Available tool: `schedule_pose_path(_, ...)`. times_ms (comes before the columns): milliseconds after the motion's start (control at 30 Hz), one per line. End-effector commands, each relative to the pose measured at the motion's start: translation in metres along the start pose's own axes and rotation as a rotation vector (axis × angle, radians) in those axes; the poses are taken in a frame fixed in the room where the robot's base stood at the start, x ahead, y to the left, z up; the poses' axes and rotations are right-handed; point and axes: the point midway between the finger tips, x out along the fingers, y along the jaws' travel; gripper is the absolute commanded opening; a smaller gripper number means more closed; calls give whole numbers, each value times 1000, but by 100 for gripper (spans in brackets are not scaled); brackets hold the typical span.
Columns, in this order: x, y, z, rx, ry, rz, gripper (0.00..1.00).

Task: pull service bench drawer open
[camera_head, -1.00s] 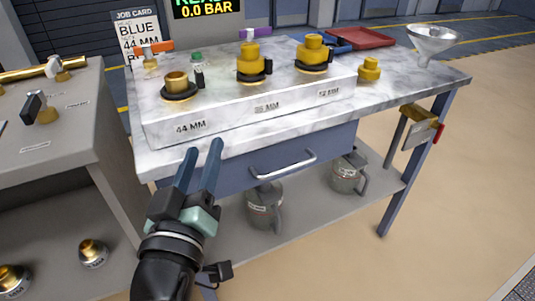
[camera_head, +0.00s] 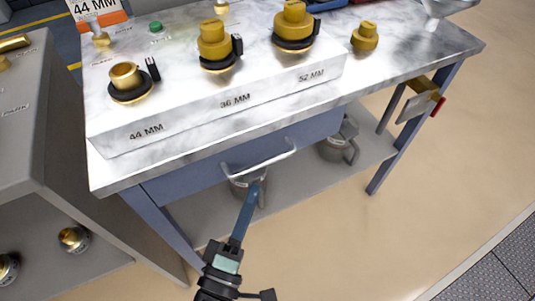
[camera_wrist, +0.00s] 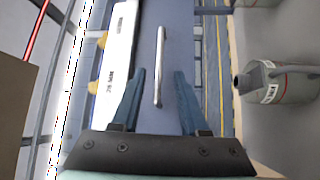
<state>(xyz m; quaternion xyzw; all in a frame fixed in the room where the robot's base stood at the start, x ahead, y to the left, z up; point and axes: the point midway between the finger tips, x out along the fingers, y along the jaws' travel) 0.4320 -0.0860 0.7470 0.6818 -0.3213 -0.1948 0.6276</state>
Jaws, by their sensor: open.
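The service bench drawer (camera_head: 185,180) is a blue-grey front under the marble bench top, and it looks closed. Its silver bar handle (camera_head: 262,163) runs along the front; in the wrist view the handle (camera_wrist: 159,65) stands upright in the picture, ahead of the fingertips and between their lines. My gripper (camera_head: 254,188) is below and in front of the handle, with its fingers pointing at it. In the wrist view my gripper (camera_wrist: 159,73) has its two blue fingers apart with nothing between them. The head view shows the fingers nearly edge-on, one behind the other.
The bench top (camera_head: 390,75) carries a block with 44, 36 and 52 MM fittings. Metal jugs stand on the lower shelf, one (camera_head: 338,142) at right and another (camera_wrist: 275,82) in the wrist view. A grey cabinet (camera_head: 25,130) stands left. The floor in front is clear.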

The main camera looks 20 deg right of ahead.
Motion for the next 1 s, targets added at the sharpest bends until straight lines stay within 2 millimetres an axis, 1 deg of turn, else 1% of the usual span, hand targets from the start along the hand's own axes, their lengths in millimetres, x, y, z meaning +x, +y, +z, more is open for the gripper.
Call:
schedule_pose_path(33, 13, 2, 1, 2, -5, 4, 44)
schedule_pose_path(200, 48, 2, 1, 1, -4, 4, 44)
schedule_pose_path(300, 65, 2, 1, 2, -3, 3, 44)
schedule_pose_path(400, 77, 2, 0, 2, -2, 3, 44)
schedule_pose_path(600, 88, 1, 0, 2, -1, 1, 44)
schedule_pose_path(833, 88, 1, 0, 2, 0, 0, 44)
schedule_pose_path(867, 88, 1, 0, 2, 0, 1, 42)
schedule_pose_path(1000, 88, 1, 0, 2, 0, 1, 17)
